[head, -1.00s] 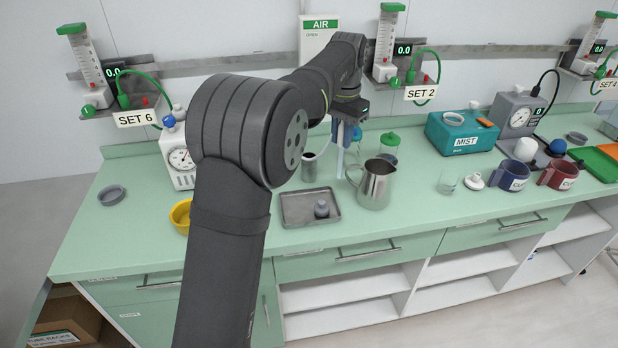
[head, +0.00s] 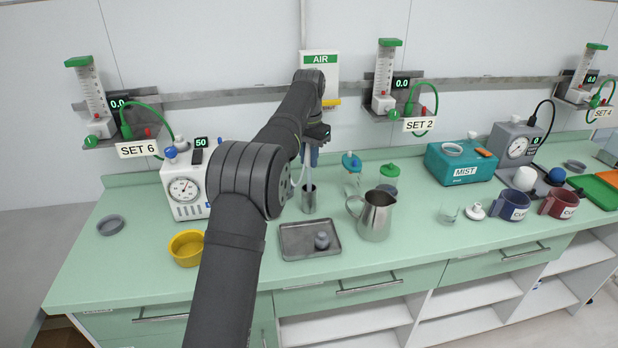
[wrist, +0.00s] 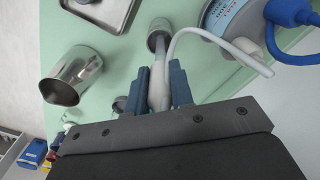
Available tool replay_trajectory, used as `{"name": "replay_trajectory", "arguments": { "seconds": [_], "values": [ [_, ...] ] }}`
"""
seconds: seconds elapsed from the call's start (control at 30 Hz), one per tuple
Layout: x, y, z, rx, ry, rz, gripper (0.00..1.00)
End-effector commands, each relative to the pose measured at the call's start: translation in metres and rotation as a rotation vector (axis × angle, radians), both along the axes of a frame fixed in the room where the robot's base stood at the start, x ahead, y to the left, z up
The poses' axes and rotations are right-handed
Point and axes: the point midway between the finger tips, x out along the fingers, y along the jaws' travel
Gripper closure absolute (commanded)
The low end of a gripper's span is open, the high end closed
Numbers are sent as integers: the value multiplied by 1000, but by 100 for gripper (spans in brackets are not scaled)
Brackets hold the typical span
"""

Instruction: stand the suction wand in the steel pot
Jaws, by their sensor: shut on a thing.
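My gripper (head: 309,154) is shut on the suction wand (wrist: 158,82), its blue fingers on either side of the wand's pale body. A white tube curves away from the wand to the right in the wrist view. The steel pot (head: 309,200) is a small, narrow cylinder standing on the counter behind the steel tray. It also shows in the wrist view (wrist: 159,36). The wand points down at the pot, its lower end at the pot's mouth. I cannot tell whether the tip is inside the rim or just above it.
A steel jug (head: 375,217) stands to the right of the pot. A steel tray (head: 292,244) with a small grey item lies in front. A teal-topped clear bottle (head: 352,180) and a green-lidded jar (head: 388,178) stand behind the jug. A yellow bowl (head: 186,249) is at left.

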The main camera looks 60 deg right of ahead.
Motion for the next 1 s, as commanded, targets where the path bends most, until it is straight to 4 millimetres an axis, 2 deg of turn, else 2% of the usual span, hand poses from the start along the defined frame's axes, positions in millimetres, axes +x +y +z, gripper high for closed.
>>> {"name": "replay_trajectory", "arguments": {
  "seconds": [0.23,0.4,0.8,0.83,0.9,1.0],
  "values": [
    [0,0,-22,1,0,0,100],
    [0,0,-46,2,1,0,100],
    [0,0,-52,-1,0,0,100],
    [0,0,-52,-1,-1,0,73],
    [0,0,-52,-1,0,0,59],
    [0,0,-52,-1,0,0,57]
  ]
}}
